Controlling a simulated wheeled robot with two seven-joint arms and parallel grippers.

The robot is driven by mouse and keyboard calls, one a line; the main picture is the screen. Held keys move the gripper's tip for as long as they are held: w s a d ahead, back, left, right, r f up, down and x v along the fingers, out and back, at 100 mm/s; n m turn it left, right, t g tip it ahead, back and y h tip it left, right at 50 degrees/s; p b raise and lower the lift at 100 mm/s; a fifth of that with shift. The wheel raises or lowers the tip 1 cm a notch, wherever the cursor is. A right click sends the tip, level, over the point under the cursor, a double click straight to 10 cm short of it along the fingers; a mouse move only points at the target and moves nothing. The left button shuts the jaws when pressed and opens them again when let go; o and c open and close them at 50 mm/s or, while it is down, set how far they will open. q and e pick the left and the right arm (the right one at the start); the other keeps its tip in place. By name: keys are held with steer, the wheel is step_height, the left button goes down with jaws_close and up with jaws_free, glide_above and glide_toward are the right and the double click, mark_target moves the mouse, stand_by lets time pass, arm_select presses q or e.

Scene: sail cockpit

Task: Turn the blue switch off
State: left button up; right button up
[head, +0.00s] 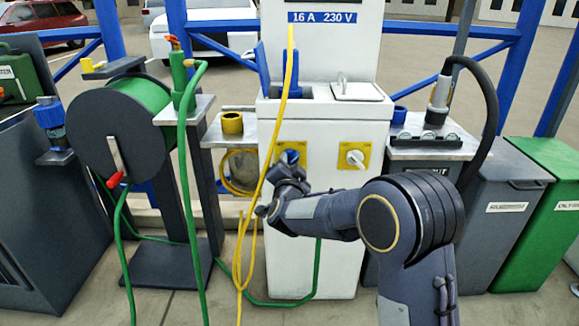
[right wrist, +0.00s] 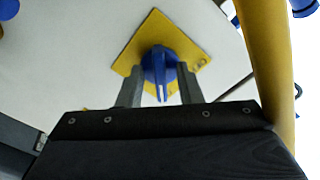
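The blue switch (head: 291,156) is a rotary knob on a yellow square plate (head: 280,148), on the front of a white power post. In the head view my right gripper (head: 288,174) is just in front of it and hides its lower part. In the right wrist view the blue switch (right wrist: 160,68) shows between the two fingertips of my right gripper (right wrist: 160,84). Its grip bar, with a white mark, points down in that view. The fingers are apart, one on either side of the bar, with gaps visible. Whether they touch the knob is unclear. My left gripper is not in view.
A white switch (head: 355,156) on a second yellow plate sits to the right on the same post (head: 312,230). A yellow hose (head: 268,165) hangs just left of the blue switch.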

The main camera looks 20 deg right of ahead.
steer(key=shift+c, duration=0.4)
jaws_close()
